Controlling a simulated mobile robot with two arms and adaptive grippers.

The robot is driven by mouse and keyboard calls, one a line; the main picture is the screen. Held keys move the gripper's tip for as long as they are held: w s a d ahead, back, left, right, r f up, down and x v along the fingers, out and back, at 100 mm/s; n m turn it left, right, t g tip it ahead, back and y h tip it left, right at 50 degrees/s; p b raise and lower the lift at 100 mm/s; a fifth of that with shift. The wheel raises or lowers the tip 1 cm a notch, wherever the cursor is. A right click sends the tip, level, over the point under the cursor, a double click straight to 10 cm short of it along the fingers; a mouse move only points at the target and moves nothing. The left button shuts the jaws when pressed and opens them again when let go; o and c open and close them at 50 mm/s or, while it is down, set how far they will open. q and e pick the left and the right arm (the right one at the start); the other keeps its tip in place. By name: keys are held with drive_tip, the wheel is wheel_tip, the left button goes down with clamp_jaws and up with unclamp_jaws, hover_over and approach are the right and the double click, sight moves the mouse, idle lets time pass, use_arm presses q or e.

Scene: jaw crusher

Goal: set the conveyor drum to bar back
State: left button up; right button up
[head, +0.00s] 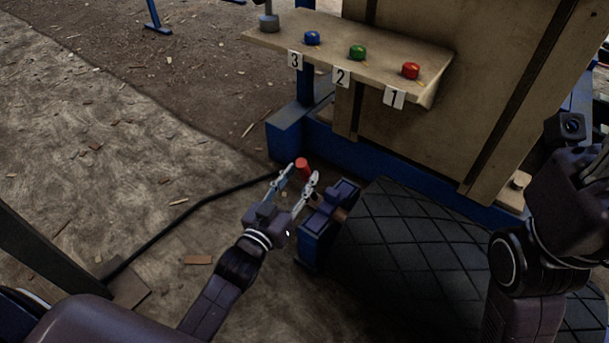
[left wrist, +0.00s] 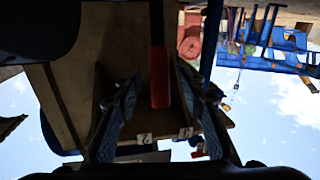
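My left gripper (head: 302,172) is open beside the blue end bracket (head: 318,228) of the black conveyor belt (head: 425,235). A red-ended bar (head: 302,164) shows at its fingertips. In the left wrist view the red handle (left wrist: 160,78) lies between the two spread fingers (left wrist: 157,100), with a gap seen on each side. I cannot tell whether a finger touches it. How the bar joins the drum is hidden, and the drum itself is not clearly visible. My right arm is at the right edge of the head view; its fingers are not visible.
A shelf (head: 300,38) with blue (head: 312,38), green (head: 357,52) and red (head: 410,71) buttons, tagged 3, 2 and 1, juts from the wooden panel (head: 440,110). A blue base beam (head: 385,160) runs below.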

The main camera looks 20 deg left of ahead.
use_arm(q)
drive_tip(key=shift+w+d+b, duration=0.2)
drive_tip(key=shift+w+b, duration=0.2)
drive_tip(key=shift+w, duration=1)
clamp_jaws()
